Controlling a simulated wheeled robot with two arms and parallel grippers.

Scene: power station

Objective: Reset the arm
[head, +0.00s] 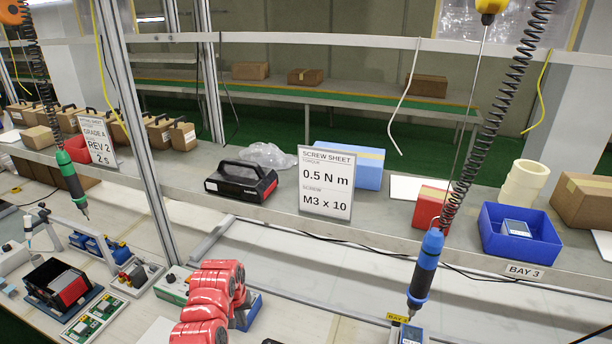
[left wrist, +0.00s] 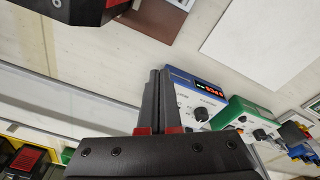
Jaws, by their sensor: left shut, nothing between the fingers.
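My left arm (head: 207,305) is red and rises from the bottom of the head view over the workbench, bent in the middle. My left gripper (left wrist: 159,76) shows in the left wrist view with its two dark fingers together and nothing between them. Its fingertips appear beside a blue instrument (left wrist: 190,96) with a red lit display; I cannot tell the gap. In the head view the arm links mostly hide the gripper. My right gripper is not in view.
The blue instrument (head: 250,309) and a green-and-white box (head: 173,287) flank my arm. A metal post (head: 140,140) stands to the left. A blue screwdriver (head: 425,272) hangs at the right. A shelf holds a sign (head: 326,183) and a blue bin (head: 517,236).

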